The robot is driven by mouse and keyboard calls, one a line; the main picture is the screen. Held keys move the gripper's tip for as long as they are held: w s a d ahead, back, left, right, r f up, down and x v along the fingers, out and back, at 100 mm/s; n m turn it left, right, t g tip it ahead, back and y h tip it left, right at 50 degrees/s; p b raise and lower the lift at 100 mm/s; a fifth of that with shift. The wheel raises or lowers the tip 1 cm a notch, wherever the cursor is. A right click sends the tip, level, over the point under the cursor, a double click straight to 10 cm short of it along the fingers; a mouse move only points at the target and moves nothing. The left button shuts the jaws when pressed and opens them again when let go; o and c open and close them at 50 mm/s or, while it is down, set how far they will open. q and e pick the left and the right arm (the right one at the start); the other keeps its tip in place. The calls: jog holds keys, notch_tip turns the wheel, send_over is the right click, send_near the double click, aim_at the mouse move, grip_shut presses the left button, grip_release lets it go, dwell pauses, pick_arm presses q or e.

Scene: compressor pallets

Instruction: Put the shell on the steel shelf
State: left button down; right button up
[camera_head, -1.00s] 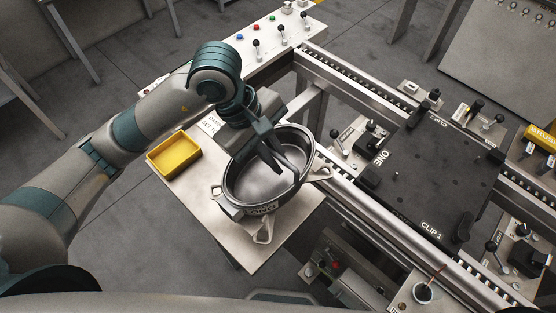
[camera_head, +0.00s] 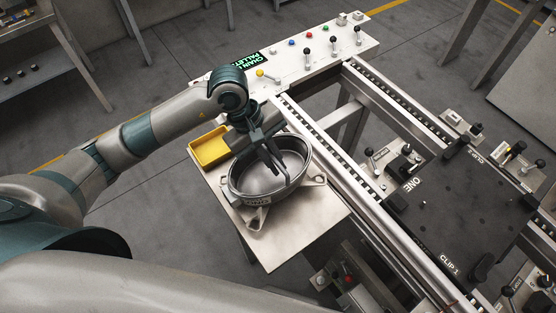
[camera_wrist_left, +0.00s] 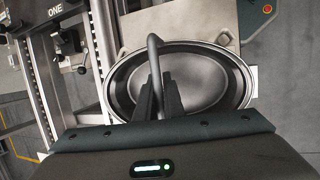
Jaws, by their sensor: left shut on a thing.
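The shell (camera_head: 247,193) is an oval grey metal bowl with a dark rim and feet that stick out at its sides. It is upright over the steel shelf (camera_head: 305,232), a plain pale plate beside the rail. I cannot tell whether its feet touch the plate. My left gripper (camera_head: 275,163) reaches down into the bowl and is shut on the shell. In the left wrist view the shell (camera_wrist_left: 208,85) lies below the fingers (camera_wrist_left: 160,95), with a dark curved bar between them. The exact grip is partly hidden. My right gripper is not in view.
A yellow bin (camera_head: 210,148) stands at the shelf's left corner, close to the shell. A roller conveyor rail (camera_head: 345,185) runs along the shelf's right side. A dark pallet plate (camera_head: 450,210) lies beyond it. A panel with buttons and levers (camera_head: 310,50) is behind.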

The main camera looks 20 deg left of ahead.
aim_at(280, 178)
pick_arm(q)
jog(key=shift+r, duration=0.1)
notch_tip(280, 178, down, 2)
jog(key=shift+f+p, duration=0.2)
jog(key=shift+p, duration=0.65)
jog(key=shift+f, duration=0.75)
jog(key=c, duration=1.9)
grip_release()
jog(key=shift+f, duration=0.15)
jog(key=shift+o, duration=0.2)
